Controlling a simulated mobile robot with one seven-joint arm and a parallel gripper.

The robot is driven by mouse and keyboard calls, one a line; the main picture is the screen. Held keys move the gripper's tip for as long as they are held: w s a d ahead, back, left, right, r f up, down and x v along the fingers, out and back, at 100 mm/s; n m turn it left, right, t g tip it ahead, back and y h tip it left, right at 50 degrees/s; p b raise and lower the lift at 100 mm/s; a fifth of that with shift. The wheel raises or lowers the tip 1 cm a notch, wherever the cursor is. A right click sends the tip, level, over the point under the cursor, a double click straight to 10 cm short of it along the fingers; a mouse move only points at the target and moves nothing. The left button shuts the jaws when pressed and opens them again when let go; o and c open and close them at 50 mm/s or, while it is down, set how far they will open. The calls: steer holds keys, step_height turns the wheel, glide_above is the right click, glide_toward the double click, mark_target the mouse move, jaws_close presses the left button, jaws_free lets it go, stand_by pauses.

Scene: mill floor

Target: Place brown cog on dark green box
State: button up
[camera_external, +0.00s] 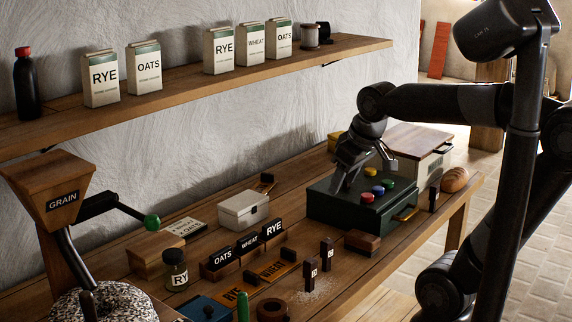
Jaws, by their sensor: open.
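My gripper (368,172) is open and points down over the back left part of the box's top. I cannot tell whether its fingers touch the box. A round brown piece with a hole (272,310), which looks like the brown cog, lies at the bench's front edge, well away from my gripper. Its lower part is cut off by the picture's edge.
A white box (243,210), label blocks (247,246) and a labelled jar (175,270) stand left of the green box. A grain mill (50,190) is at far left. A loaf (455,180) lies at right. A shelf (190,90) with cartons hangs above the bench.

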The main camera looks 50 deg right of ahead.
steer(key=s+a+f, duration=0.2)
steer(key=s+f, duration=0.1)
steer(key=s, duration=0.2)
steer(key=shift+a+f+t+y, duration=0.2)
steer(key=shift+a+t+y, duration=0.15)
steer(key=shift+t+y, duration=0.05)
